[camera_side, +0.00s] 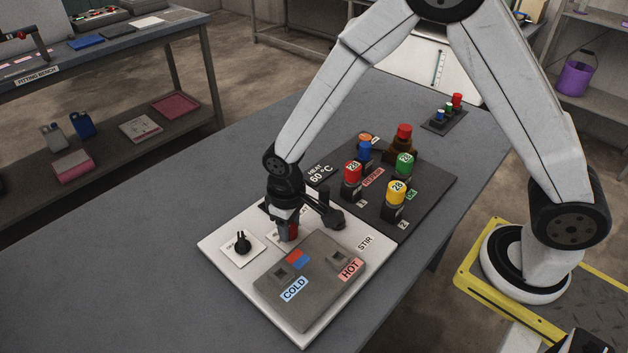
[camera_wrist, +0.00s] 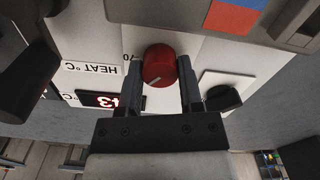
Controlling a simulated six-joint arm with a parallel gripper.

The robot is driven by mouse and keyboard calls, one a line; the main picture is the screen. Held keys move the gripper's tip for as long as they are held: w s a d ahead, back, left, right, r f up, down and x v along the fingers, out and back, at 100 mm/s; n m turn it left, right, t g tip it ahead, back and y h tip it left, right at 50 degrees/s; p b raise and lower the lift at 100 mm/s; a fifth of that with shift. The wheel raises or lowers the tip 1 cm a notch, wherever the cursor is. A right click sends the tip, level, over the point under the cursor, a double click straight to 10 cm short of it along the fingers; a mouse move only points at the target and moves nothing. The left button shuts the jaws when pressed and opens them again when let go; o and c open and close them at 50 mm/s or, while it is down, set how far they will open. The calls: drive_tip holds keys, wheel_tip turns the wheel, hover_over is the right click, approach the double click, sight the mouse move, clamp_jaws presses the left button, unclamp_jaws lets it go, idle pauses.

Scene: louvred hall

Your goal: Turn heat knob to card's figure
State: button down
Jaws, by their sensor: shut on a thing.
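The dark card (camera_side: 319,174) reads "HEAT 60 °C" and stands behind my gripper in the side view. The red heat knob (camera_wrist: 159,64) is between my gripper's fingers (camera_wrist: 158,84), which are shut on its sides. Its pale pointer line slants toward the lower left in the wrist view. A "70" scale mark shows beside it; the other marks are hidden. The knob's red side (camera_side: 291,231) also shows under my gripper (camera_side: 289,222) in the side view. A display with red digits (camera_wrist: 98,100) is partly covered by a finger, so its full figure cannot be read surely.
A black knob (camera_side: 242,243) stands left on the white panel (camera_side: 222,256). A grey block (camera_side: 318,283) with COLD and HOT labels lies in front. The grey tabletop at left is clear.

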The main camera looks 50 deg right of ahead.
drive_tip(key=shift+c, duration=0.8)
unclamp_jaws()
drive_tip(key=shift+r, duration=0.1)
drive_tip(key=shift+r, duration=3.45)
drive_tip(key=shift+r, duration=0.15)
wheel_tip(320, 180, up, 8)
drive_tip(key=shift+f, duration=0.25)
